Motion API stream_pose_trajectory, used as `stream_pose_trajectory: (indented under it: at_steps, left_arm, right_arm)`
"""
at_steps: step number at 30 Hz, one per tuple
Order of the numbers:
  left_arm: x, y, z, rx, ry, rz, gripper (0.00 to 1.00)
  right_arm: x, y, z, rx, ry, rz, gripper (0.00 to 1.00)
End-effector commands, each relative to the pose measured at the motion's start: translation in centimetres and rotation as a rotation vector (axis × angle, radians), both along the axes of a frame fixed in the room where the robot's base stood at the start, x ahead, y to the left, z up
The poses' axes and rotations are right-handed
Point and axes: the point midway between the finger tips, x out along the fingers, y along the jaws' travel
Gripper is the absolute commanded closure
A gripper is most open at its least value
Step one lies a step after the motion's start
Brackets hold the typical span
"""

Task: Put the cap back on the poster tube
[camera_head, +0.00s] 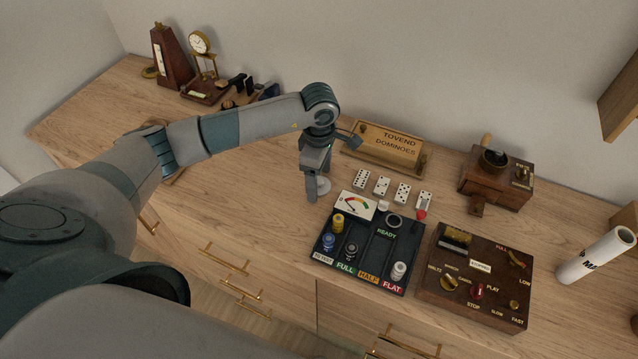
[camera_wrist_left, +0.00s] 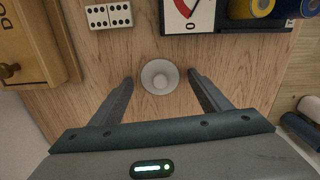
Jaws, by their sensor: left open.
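The cap (camera_wrist_left: 159,76) is a small white disc with a raised round middle, lying on the wooden top. In the head view the cap (camera_head: 324,186) shows just beside my left gripper (camera_head: 313,190), partly hidden by it. My left gripper is open and points down; in the left wrist view its two fingertips (camera_wrist_left: 160,84) lie on either side of the cap, with gaps on both sides. My right gripper is not in view.
A black battery tray (camera_head: 372,262) with a meter lies right of the cap. Dominoes (camera_head: 382,186) and a wooden dominoes box (camera_head: 384,149) are behind it. A brown control box (camera_head: 474,283) and a grinder-like box (camera_head: 495,182) stand between tray and tube.

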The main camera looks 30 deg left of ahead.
Motion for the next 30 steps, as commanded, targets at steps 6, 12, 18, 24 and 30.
stream_pose_trajectory:
  at_steps: [6, 12, 18, 24, 30]
  left_arm:
    - [0.0, 0.0, 0.0, 0.0, 0.0, 0.0, 0.63]
    - [0.0, 0.0, 0.0, 0.0, 0.0, 0.0, 0.73]
    - [0.0, 0.0, 0.1, 0.0, -0.001, 0.0, 0.73]
    - [0.1, 0.1, 1.2, 0.0, -0.002, 0.0, 0.73]
    - [0.1, 0.0, 3.9, 0.001, -0.005, -0.002, 0.73]
  right_arm:
    - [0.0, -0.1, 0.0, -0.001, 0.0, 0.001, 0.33]
    - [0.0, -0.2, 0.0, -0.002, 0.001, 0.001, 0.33]
    - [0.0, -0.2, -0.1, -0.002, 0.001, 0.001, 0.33]
    - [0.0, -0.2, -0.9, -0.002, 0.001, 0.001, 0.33]
    - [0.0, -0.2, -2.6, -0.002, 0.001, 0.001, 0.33]
